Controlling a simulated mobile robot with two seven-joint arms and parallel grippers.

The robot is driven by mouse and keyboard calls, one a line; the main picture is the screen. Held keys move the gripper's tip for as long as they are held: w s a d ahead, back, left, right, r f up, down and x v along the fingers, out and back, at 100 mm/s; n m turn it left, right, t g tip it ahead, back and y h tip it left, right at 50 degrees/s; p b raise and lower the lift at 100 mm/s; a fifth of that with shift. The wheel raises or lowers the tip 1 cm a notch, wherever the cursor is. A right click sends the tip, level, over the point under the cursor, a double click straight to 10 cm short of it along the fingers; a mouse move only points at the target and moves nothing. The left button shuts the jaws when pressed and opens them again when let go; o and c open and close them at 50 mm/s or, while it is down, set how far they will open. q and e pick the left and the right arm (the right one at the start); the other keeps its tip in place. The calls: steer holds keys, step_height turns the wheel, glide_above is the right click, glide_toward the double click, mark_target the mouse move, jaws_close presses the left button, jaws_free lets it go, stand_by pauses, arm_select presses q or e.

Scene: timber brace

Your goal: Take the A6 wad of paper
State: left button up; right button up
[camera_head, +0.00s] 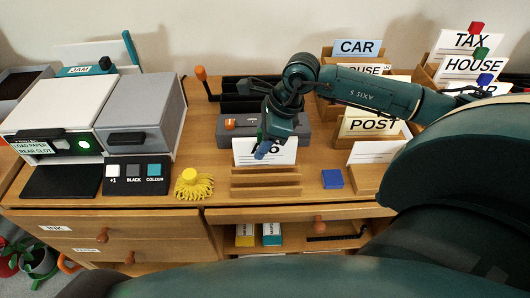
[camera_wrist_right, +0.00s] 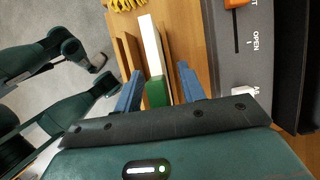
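The white A6 wad of paper (camera_head: 285,154) stands upright in a slatted wooden rack (camera_head: 265,184) at the middle of the desk. My right gripper (camera_head: 266,150) is over it and hides part of its label. In the right wrist view the wad shows as a narrow white edge (camera_wrist_right: 150,45) with a green block (camera_wrist_right: 157,92) at its near end. The two blue fingers of my right gripper (camera_wrist_right: 158,88) are apart, one on each side of the wad, with visible gaps.
A grey device (camera_head: 228,127) with an orange slider stands just behind the rack. A yellow tasselled object (camera_head: 190,184) is left of it, and a blue block (camera_head: 332,179) right. A printer (camera_head: 140,115) stands at the left. Labelled card holders (camera_head: 372,125) stand back right.

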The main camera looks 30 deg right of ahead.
steer(key=shift+c, duration=0.3)
jaws_close()
steer(key=shift+r, duration=0.15)
